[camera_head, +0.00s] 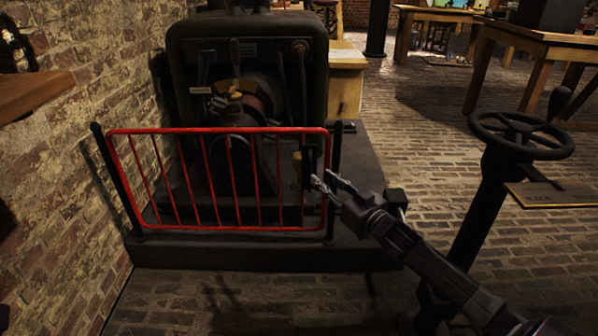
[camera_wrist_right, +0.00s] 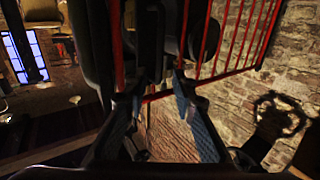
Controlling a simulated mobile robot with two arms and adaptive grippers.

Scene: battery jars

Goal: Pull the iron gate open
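The iron gate (camera_head: 220,130) has a red frame with thin red upright bars. It stands across the front of a dark machine, between a black post at the left (camera_head: 117,185) and a black post at the right (camera_head: 333,175). A dark upright handle (camera_head: 309,165) sits at its right end. My right gripper (camera_head: 322,182) is at this end, low by the handle. In the right wrist view, my fingers (camera_wrist_right: 155,105) are spread apart, with dark upright parts just beyond them and a red bar of the gate (camera_wrist_right: 117,45). Contact cannot be told. My left gripper is not in view.
The dark machine (camera_head: 250,45) stands on a low black plinth (camera_head: 250,254) behind the gate. A brick wall (camera_head: 70,170) runs along the left. A handwheel on a column (camera_head: 521,134) stands at the right. Brick floor (camera_head: 190,300) is open in front.

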